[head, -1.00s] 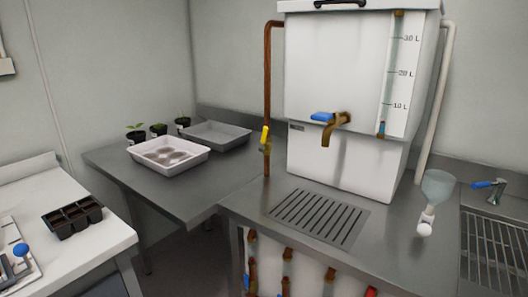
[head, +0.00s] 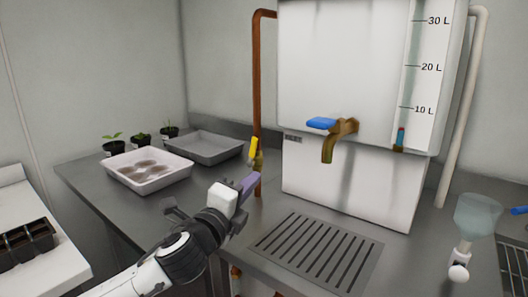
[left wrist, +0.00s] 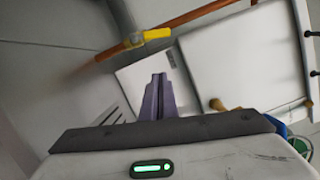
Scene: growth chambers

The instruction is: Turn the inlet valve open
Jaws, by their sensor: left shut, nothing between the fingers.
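The inlet valve has a yellow handle (head: 253,149) on the copper pipe (head: 258,90) left of the white tank (head: 345,75). The handle stands nearly upright, roughly along the pipe. My left gripper (head: 248,184) is shut and empty, just below and in front of the valve, apart from it. In the left wrist view the purple fingers (left wrist: 157,97) are together, and the yellow handle (left wrist: 157,34) lies beyond their tips. My right gripper is not in view.
A brass tap with a blue lever (head: 321,123) sticks out of the tank front. A drain grate (head: 318,252) lies below it. A white tray (head: 147,180), a grey tray (head: 203,147) and small potted plants stand at the left.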

